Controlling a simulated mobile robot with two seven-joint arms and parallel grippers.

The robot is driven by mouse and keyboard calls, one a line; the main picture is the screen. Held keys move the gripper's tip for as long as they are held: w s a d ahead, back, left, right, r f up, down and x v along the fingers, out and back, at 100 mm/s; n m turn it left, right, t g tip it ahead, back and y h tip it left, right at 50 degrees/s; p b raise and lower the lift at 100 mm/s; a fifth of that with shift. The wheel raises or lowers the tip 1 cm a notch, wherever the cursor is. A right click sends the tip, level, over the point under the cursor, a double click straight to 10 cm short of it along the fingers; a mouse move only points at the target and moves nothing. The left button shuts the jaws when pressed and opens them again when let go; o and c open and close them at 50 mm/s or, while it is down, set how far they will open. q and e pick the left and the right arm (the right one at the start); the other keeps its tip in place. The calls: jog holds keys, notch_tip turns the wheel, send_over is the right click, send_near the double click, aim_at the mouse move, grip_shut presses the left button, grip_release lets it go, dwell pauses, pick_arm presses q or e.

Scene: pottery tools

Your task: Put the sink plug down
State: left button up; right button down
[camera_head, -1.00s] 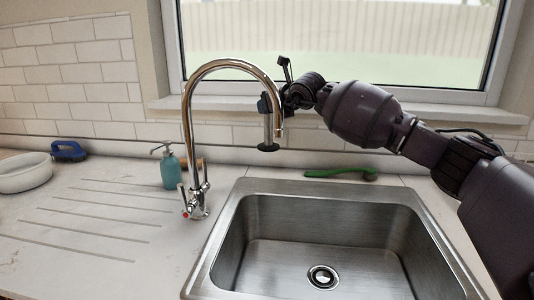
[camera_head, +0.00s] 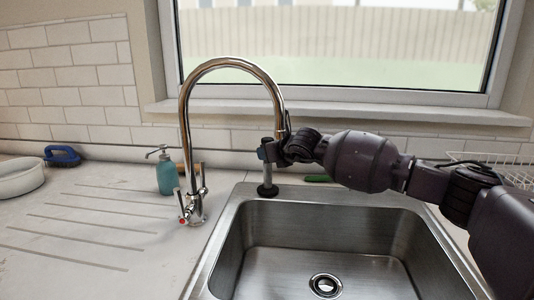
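The sink plug (camera_head: 268,190) has a dark round base and a pale upright stem. It is upright at the back rim of the sink, just right of the tap; I cannot tell whether its base touches the surface. My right gripper (camera_head: 267,152) is at the top of the stem and appears shut on it, with its fingers partly hidden by my wrist. My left gripper is not in view.
The steel sink (camera_head: 238,225) is empty, with a drain (camera_head: 325,285) in its floor. The curved tap (camera_head: 187,130) stands close left of the plug. A teal soap bottle (camera_head: 166,176), blue brush (camera_head: 62,155) and white bowl (camera_head: 20,180) are left. A green brush (camera_head: 318,179) lies behind my arm.

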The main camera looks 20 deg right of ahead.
jog(key=shift+r, duration=0.35)
jog(key=shift+s, duration=0.1)
jog(key=shift+f, duration=0.3)
jog(key=c, duration=1.1)
grip_release()
jog(key=shift+o, duration=1.2)
jog(key=shift+r, duration=0.1)
